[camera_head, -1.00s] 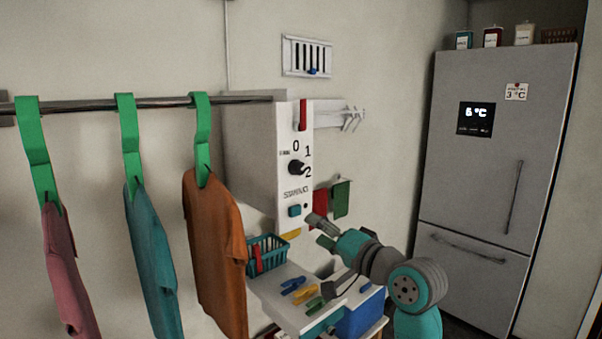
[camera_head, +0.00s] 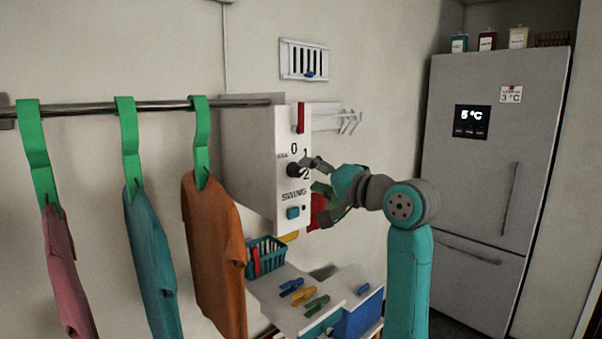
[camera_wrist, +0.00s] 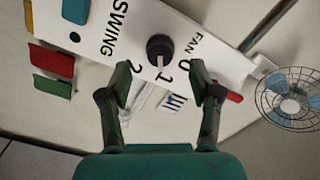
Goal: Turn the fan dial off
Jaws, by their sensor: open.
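The fan dial (camera_head: 294,170) is a black knob on the front of a white control box (camera_head: 290,222), with the marks 0, 1 and 2 around it and "SWING" below. In the wrist view the dial (camera_wrist: 160,48) lies just beyond and between my fingertips, and its pale pointer line faces the 1. My gripper (camera_head: 318,178) is raised beside the dial at its right. In the wrist view my gripper (camera_wrist: 160,80) has its two fingers spread, one near the 2 and one near the 0, with nothing between them. I cannot tell whether a finger touches the box.
A teal button (camera_head: 293,212) and a red switch (camera_head: 301,118) sit on the box. A shelf with pegs (camera_head: 317,301) and a teal basket (camera_head: 266,254) lies below. Shirts hang at left, including an orange one (camera_head: 212,250). A fan (camera_wrist: 291,98) shows in the wrist view.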

